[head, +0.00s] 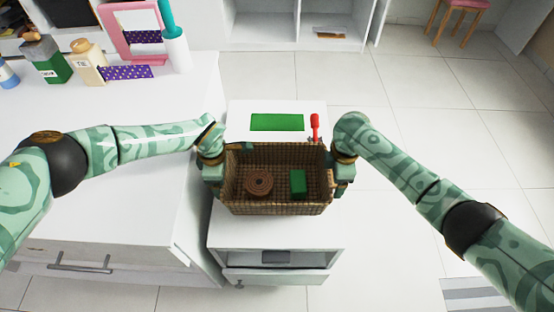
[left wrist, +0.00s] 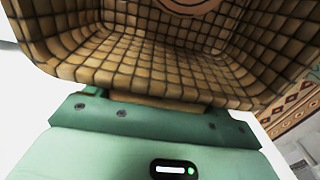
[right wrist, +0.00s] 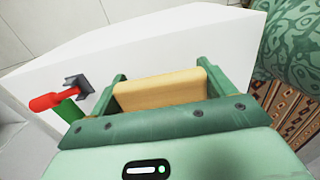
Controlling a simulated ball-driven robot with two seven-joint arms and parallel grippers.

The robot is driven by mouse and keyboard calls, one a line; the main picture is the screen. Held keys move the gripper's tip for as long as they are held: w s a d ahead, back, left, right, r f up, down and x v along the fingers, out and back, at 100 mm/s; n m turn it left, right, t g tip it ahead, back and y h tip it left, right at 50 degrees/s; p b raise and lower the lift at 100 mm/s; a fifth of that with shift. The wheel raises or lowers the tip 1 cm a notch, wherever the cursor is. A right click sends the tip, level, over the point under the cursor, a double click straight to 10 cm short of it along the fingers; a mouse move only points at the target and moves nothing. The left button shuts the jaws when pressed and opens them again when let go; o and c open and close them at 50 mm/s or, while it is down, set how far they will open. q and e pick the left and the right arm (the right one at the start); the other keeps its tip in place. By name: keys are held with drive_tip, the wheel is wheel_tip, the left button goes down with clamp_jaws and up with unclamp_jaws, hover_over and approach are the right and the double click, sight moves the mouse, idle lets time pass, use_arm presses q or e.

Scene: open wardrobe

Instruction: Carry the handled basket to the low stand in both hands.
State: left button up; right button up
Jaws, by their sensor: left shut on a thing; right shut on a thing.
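The handled basket (head: 272,207) is brown and woven, and looks about level. A coiled tan ring (head: 258,183) and a green block (head: 298,183) lie inside. My left gripper (head: 213,170) is shut on the basket's left side, below the woven wall (left wrist: 150,60) in the left wrist view. My right gripper (head: 343,172) is shut on a tan handle (right wrist: 160,90) on the right side. The white low stand (head: 290,230) is under the basket in the head view. The basket hides its middle, and I cannot tell whether they touch.
A green patch (head: 277,122) and a red-handled tool (head: 315,128) lie on the stand's far part. A white counter (head: 150,190) is close on the left, with bottles and a pink-framed mirror (head: 130,30) at its back. Tiled floor (head: 440,120) is free on the right.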

use_arm(q)
drive_tip(key=shift+f, duration=1)
use_arm(e)
drive_tip(key=shift+f, duration=0.95)
use_arm(q)
drive_tip(key=o, duration=1.1)
drive_tip(key=shift+f, duration=0.1)
use_arm(e)
drive_tip(key=o, duration=1.1)
drive_tip(key=shift+f, duration=0.1)
use_arm(q)
drive_tip(key=shift+o, duration=0.2)
use_arm(e)
drive_tip(key=shift+o, duration=0.2)
use_arm(q)
wheel_tip(320, 180, up, 12)
drive_tip(key=shift+s+f, duration=0.15)
use_arm(e)
drive_tip(key=shift+r, duration=0.3)
wheel_tip(320, 180, up, 11)
drive_tip(key=shift+s+r, duration=0.15)
drive_tip(key=shift+r, duration=0.05)
